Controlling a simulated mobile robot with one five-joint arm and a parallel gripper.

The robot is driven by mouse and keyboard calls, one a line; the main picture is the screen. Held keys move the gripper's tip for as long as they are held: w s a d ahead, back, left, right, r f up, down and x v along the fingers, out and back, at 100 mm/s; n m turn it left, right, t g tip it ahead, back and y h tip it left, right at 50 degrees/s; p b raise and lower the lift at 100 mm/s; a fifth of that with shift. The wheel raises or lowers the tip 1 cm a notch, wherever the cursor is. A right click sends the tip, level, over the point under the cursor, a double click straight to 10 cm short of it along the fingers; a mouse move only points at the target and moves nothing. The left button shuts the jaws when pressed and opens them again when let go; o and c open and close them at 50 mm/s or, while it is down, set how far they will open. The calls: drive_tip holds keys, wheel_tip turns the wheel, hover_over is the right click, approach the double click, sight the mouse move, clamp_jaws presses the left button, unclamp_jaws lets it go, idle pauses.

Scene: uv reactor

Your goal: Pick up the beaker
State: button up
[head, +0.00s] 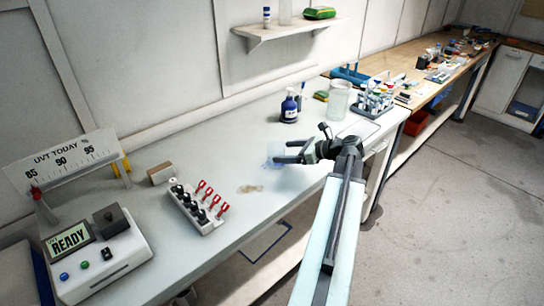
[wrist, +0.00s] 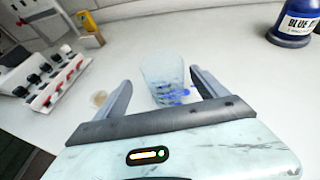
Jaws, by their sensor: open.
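A clear glass beaker (wrist: 165,77) with blue markings stands on the white bench, straight ahead of my gripper (wrist: 158,84) in the wrist view. My gripper is open, with one finger on each side of the beaker's near part. I cannot tell whether either finger touches the glass. In the head view the beaker (head: 273,154) is a faint bluish shape at the fingertips of my gripper (head: 278,152), partly hidden by the fingers.
A blue bottle (head: 289,108), a large clear jar (head: 339,100) and a tube rack (head: 374,98) stand farther along the bench. A white rack with black and red pieces (head: 198,207) and a READY device (head: 95,255) stand left. Bench around the beaker is mostly clear.

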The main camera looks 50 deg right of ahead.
sight(269, 150)
drive_tip(key=shift+b+x, duration=0.4)
drive_tip(key=shift+x, duration=0.7)
drive_tip(key=x, duration=0.2)
drive_tip(key=b+x, duration=0.1)
drive_tip(key=x, duration=0.2)
drive_tip(key=shift+w+d+f+b, duration=0.15)
drive_tip(key=shift+w+d+b, duration=0.05)
drive_tip(key=shift+w+b, duration=0.2)
drive_tip(key=c, duration=1.5)
drive_tip(key=shift+r, duration=0.2)
drive_tip(key=shift+r+p, duration=0.3)
drive_tip(key=shift+p, duration=0.2)
wheel_tip(269, 150, up, 3)
drive_tip(key=p, duration=0.3)
drive_tip(key=shift+r, duration=0.1)
drive_tip(key=s+d+r+p, duration=0.1)
drive_tip(key=s, duration=1.5)
drive_tip(key=shift+d, duration=0.4)
